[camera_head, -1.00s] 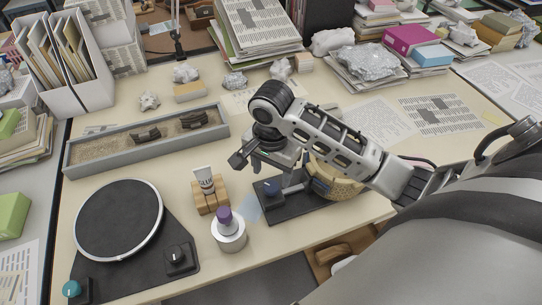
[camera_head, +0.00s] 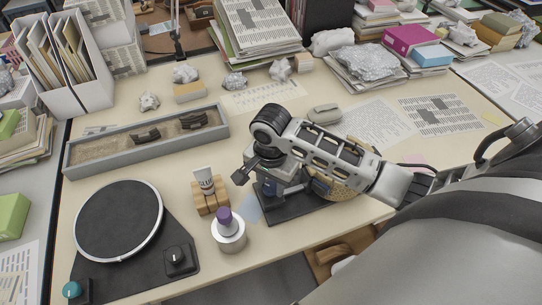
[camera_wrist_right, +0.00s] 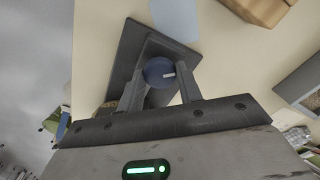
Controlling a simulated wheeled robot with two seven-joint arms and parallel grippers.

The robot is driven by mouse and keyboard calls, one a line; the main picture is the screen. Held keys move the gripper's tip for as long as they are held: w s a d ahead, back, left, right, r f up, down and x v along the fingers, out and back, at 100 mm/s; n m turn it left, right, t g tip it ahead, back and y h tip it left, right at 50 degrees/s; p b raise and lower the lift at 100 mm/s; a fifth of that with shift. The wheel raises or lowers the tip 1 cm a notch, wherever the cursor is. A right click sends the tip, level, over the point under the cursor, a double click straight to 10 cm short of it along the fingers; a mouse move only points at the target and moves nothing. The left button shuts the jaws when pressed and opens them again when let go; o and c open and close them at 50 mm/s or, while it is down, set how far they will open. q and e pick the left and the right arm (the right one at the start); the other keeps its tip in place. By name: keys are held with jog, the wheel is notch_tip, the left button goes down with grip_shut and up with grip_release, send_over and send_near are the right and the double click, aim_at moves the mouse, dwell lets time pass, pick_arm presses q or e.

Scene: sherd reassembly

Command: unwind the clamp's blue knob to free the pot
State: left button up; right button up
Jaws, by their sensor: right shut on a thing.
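The clamp's blue knob (camera_wrist_right: 158,72) sits between the two fingers of my right gripper (camera_wrist_right: 160,82) in the right wrist view. The fingers are shut on it, and a pale mark shows on its face. In the head view, my right gripper (camera_head: 270,186) is down over the left part of the clamp's black base (camera_head: 285,213). The tan pot (camera_head: 343,190) shows only in part behind my right forearm, at the right end of the clamp. My arm hides much of the clamp. My left gripper is not in view.
A glue tube in a wooden block (camera_head: 211,195) and a white jar with a purple top (camera_head: 229,235) stand close left of the clamp. A black turntable (camera_head: 118,220) and a grey sand tray (camera_head: 150,143) with dark sherds lie farther left. Papers cover the back right.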

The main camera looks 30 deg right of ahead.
jog(key=shift+n, duration=1.3)
jog(key=n, duration=1.2)
jog(key=shift+n, duration=0.3)
jog(key=n, duration=0.6)
jog(key=shift+r, duration=0.1)
jog(key=n, duration=0.6)
jog(key=shift+n, duration=0.4)
jog(key=o, duration=1)
